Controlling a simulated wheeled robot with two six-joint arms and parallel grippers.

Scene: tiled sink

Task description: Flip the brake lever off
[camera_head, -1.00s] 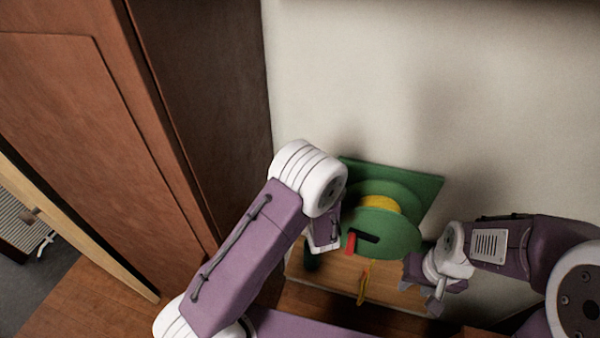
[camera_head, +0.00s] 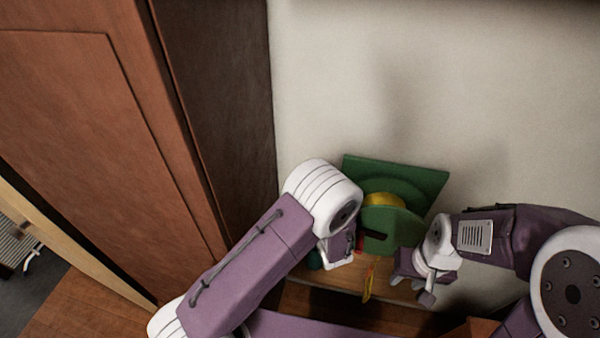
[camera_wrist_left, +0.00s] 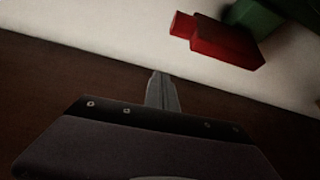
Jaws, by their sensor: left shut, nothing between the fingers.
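The brake lever is a red bar. In the left wrist view the red lever (camera_wrist_left: 222,40) sits at the upper right, beside a dark green part. In the head view only a small red patch (camera_head: 360,243) of it shows, the rest hidden behind my left wrist. The green reel device (camera_head: 390,230) has a yellow core and a dark slot. My left gripper (camera_wrist_left: 162,88) is shut and empty, below and left of the lever, apart from it in that picture. My right gripper (camera_head: 412,285) is at the reel's lower right; its finger gap is unclear.
The green device stands on a wooden surface (camera_head: 340,277) against a pale wall (camera_head: 450,80). A yellow strip (camera_head: 368,285) hangs below the reel. A tall brown cabinet (camera_head: 90,120) stands at the left.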

